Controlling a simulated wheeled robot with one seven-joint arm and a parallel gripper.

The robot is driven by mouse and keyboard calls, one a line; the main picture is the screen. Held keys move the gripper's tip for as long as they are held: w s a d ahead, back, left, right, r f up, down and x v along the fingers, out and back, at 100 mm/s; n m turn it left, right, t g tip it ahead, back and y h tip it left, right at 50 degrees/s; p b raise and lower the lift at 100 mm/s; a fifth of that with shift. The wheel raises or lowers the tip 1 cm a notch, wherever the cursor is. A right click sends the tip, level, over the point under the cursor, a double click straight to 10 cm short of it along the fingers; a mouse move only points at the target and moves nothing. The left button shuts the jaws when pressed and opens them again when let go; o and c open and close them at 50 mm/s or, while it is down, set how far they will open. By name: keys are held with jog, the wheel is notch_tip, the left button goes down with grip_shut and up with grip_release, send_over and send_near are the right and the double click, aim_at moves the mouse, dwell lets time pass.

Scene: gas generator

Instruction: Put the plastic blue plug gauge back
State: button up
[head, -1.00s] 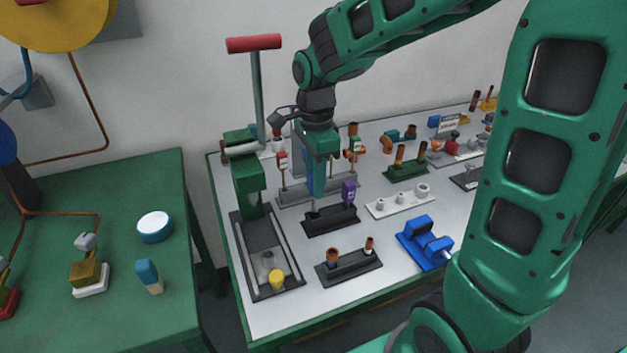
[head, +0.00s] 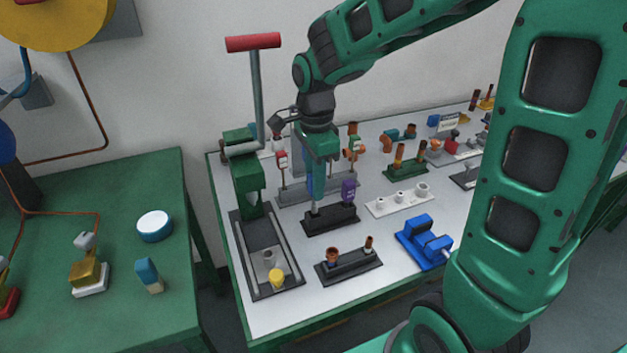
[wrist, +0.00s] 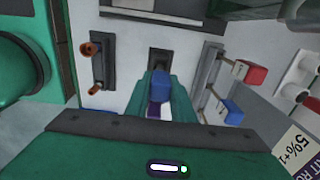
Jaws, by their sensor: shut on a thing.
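The plastic blue plug gauge (wrist: 161,86) is between the green fingers of my gripper (wrist: 155,100) in the wrist view. In the head view my gripper (head: 314,175) points down with the gauge over the left part of a black stand (head: 332,222). A grey pin below the fingers meets the stand's top there; I cannot tell whether it is seated in a hole. A purple-handled gauge (head: 348,191) stands upright at the stand's right end. The black stand also shows in the wrist view (wrist: 159,62). The fingers hide part of the blue gauge.
A green press with a red handle (head: 253,43) stands close on the left. A dark stand with two brown pieces (head: 348,266) is in front, and a white stand (head: 400,202) and a blue fixture (head: 424,242) are to the right. Gauges on a grey stand (head: 285,195) are behind.

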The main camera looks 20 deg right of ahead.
aim_at(315, 204)
jog(key=shift+f, duration=2.35)
jog(key=o, duration=1)
jog(key=shift+c, duration=0.2)
notch_tip(315, 204, up, 11)
jog(key=shift+f, duration=0.1)
jog(key=s+d+f+n, duration=0.1)
jog(key=s+d+n, duration=0.4)
jog(key=s+d, duration=0.3)
jog(key=s+d+f+n, duration=0.2)
jog(key=s+d+n, duration=0.4)
jog(key=s, duration=0.9)
jog(key=d, duration=0.3)
jog(key=shift+s+d+f+n, duration=0.15)
jog(key=shift+d+f+n, duration=0.1)
jog(key=shift+n, duration=0.05)
